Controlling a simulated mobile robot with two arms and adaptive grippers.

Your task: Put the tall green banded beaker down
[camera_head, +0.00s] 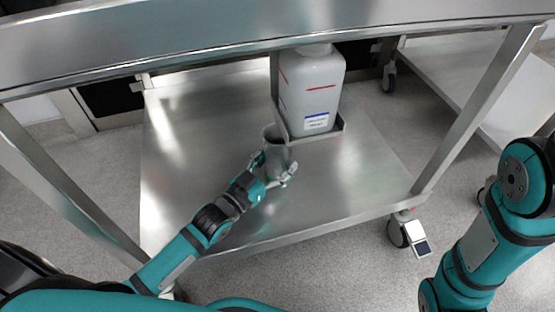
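The beaker (275,147) is a tall, grey, see-through vessel at the middle of the lower steel shelf (190,160). It looks upright, just left of the white jug's holder. I cannot make out a green band on it at this size. My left gripper (274,172) reaches in from the lower left, with one finger on each side of the beaker, and appears closed on it. The beaker's lower part is hidden by the gripper, so I cannot tell whether its base touches the shelf. My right arm shows at the right edge; its gripper is out of view.
A white jug (312,85) with a red stripe stands in a metal holder (318,136) beside the beaker. The steel tabletop (200,35) overhangs the shelf. Legs stand at both sides, with a caster (397,232) at right.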

